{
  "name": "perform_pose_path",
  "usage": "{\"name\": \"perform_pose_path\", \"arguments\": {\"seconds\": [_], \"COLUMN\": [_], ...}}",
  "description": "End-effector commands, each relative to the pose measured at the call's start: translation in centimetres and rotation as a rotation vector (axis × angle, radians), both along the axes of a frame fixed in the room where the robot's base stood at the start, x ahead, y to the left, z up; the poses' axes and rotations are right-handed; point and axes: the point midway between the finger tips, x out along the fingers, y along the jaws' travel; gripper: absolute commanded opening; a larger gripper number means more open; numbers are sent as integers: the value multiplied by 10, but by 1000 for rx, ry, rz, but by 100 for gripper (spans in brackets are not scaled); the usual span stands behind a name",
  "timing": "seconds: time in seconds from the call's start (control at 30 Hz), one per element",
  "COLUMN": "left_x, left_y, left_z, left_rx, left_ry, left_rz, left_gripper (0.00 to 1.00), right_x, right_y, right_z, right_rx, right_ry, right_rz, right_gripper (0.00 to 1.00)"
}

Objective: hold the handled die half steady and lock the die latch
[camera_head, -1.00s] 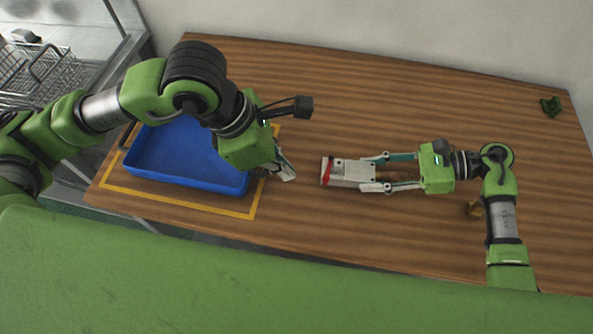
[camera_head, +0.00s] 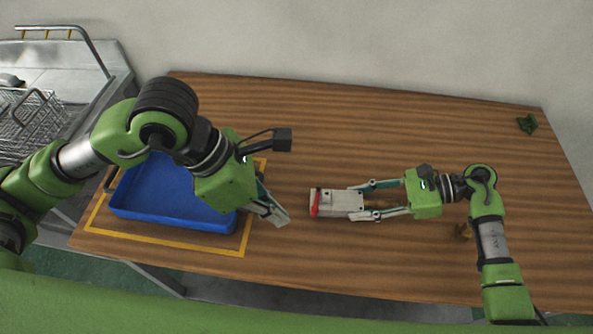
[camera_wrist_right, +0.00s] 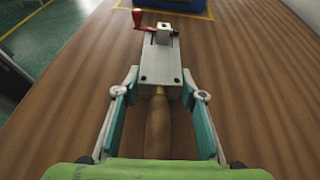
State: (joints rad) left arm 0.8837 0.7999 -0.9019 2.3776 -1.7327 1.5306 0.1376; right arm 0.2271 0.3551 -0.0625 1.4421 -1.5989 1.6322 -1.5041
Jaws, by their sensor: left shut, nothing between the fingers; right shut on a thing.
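The die (camera_head: 343,202) is a pale grey block lying on the table. Its red latch (camera_head: 314,206) is at the left end; in the right wrist view the latch (camera_wrist_right: 143,22) sticks out to the left at the far end. The wooden handle (camera_wrist_right: 157,125) points back between my right fingers. My right gripper (camera_head: 358,200) is shut on the near part of the die, one finger on each side. My left gripper (camera_head: 282,219) is shut and empty, just left of the latch end and apart from it. Whether the latch is locked I cannot tell.
A blue tray (camera_head: 130,212) sits inside a yellow outline at the table's left, partly under my left arm. A small green object (camera_head: 527,123) lies at the far right. A small brownish object (camera_head: 463,230) is beside my right arm. The table's back middle is clear.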

Motion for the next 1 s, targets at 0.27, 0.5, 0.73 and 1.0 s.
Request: {"name": "perform_pose_path", "arguments": {"seconds": [0.27,0.5,0.73,1.0], "left_x": [-52,-70,-62,-38], "left_y": [-53,-80,-81,-45], "left_z": [-5,9,15,-10], "left_rx": [-327,-640,-927,-1201], "left_ry": [296,511,669,781], "left_rz": [-32,46,227,573], "left_gripper": [0,0,0,0], "right_x": [1,1,1,1], "right_y": [0,0,0,0], "right_z": [0,0,0,0], "right_rx": [0,0,0,0], "right_ry": [-1,-1,-1,-2], "right_rz": [-2,-2,-2,-1], "right_gripper": [0,0,0,0]}}
